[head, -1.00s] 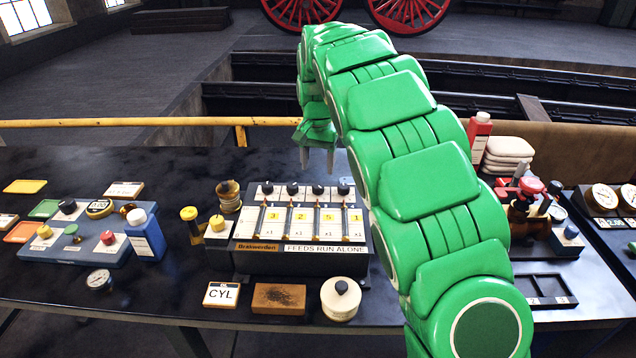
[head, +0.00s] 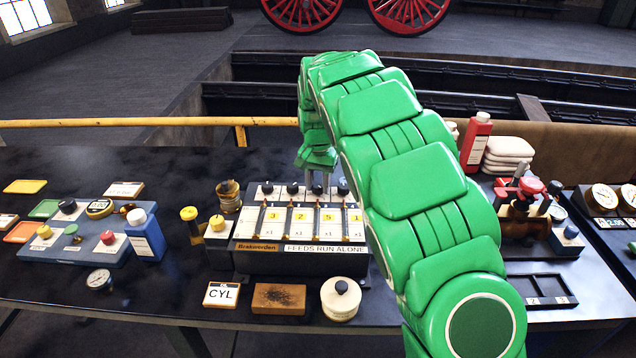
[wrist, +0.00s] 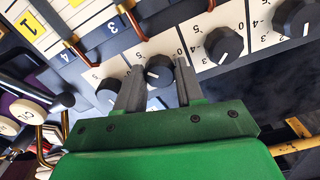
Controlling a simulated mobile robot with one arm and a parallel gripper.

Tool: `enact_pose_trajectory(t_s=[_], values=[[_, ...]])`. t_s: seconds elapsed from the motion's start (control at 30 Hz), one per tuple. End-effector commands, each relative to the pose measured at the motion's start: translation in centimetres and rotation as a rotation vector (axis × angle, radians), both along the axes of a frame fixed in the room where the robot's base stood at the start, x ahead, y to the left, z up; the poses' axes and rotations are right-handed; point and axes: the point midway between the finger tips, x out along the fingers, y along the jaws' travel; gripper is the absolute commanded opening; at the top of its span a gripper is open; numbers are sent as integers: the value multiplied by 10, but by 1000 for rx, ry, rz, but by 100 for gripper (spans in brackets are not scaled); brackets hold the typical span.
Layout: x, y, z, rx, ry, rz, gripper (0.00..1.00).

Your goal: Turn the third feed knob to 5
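The lubricator box (head: 300,262) stands on the bench, with a row of black feed knobs along its back. My gripper (head: 319,181) is down at the third feed knob (head: 318,189). In the wrist view my gripper's fingers (wrist: 158,76) lie on either side of the third feed knob (wrist: 160,71), with little or no gap; I cannot tell whether they press on it. The knob has a white pointer line and a printed scale around it. The yellow window for this feed (head: 328,217) shows 5 in the head view.
The fourth knob (wrist: 109,92) is close beside one finger, and the second knob (wrist: 223,45) is on the other side. Copper pipes (wrist: 133,22) rise near the fingers. A yellow rail (head: 120,123) runs behind the bench.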

Motion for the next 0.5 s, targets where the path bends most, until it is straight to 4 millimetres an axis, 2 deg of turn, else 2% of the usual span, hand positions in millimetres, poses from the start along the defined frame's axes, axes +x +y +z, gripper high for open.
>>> enact_pose_trajectory(t_s=[0.03,0.2,0.5], values=[[0,0,0,0,0,0,29],[0,0,0,0,0,0,5],[0,0,0,0,-1,91,5]])
